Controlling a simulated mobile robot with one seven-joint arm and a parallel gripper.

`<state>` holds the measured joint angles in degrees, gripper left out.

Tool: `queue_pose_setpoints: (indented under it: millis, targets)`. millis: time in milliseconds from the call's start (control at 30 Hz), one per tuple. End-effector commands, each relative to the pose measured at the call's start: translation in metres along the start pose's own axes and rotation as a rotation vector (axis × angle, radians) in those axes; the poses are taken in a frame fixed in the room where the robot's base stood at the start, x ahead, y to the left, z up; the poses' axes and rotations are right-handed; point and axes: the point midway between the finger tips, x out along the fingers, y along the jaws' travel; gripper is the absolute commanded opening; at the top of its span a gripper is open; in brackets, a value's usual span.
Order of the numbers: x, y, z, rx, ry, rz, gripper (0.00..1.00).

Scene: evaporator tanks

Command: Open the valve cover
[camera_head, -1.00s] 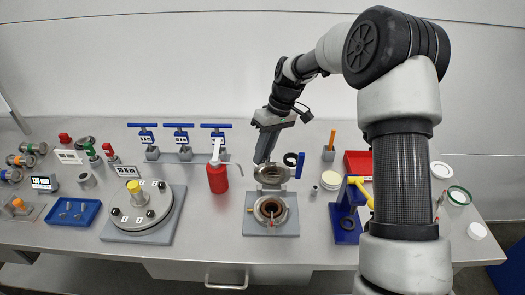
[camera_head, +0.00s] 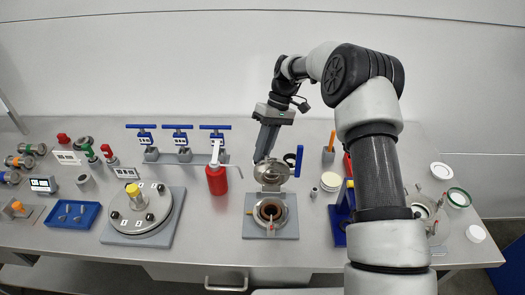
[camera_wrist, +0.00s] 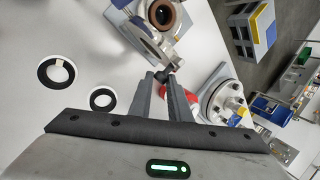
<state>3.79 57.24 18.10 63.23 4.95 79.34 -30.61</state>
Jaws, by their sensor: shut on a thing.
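The valve (camera_head: 289,217) stands on a grey base plate near the table's front, with its round opening uncovered and a brown ring inside. Its round metal valve cover (camera_head: 272,173) is raised on edge behind the opening. In the wrist view the cover (camera_wrist: 143,38) shows edge-on beside the valve opening (camera_wrist: 163,13). My gripper (camera_head: 261,158) is behind the cover, on its far side. In the wrist view my gripper (camera_wrist: 165,78) is shut on a small dark knob at the cover; the exact contact is partly hidden by the fingers.
A blue lever (camera_head: 299,160) rises right of the cover. A red bottle (camera_head: 217,179) stands to the left, beside a round flanged lid (camera_head: 141,211). Blue-handled valves (camera_head: 178,141) stand at the back. A white-topped jar (camera_head: 331,181) and blue stand (camera_head: 341,224) are to the right.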

Motion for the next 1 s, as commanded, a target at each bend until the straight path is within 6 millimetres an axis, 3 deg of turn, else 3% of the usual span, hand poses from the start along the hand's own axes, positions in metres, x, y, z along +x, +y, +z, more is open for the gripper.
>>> queue_pose_setpoints:
  millis: [33, 133, 767, 867, 1000]
  targets:
    - [0.007, 0.008, 0.010, 0.011, -0.027, 0.002, 0.20]
    - [0.007, 0.008, 0.009, 0.010, -0.026, 0.003, 0.35]
    - [0.002, 0.004, 0.004, 0.003, -0.012, 0.005, 0.35]
    - [-0.004, 0.004, 0.003, 0.003, -0.010, 0.006, 0.35]
    - [-0.026, 0.004, 0.003, 0.003, -0.007, 0.008, 0.35]
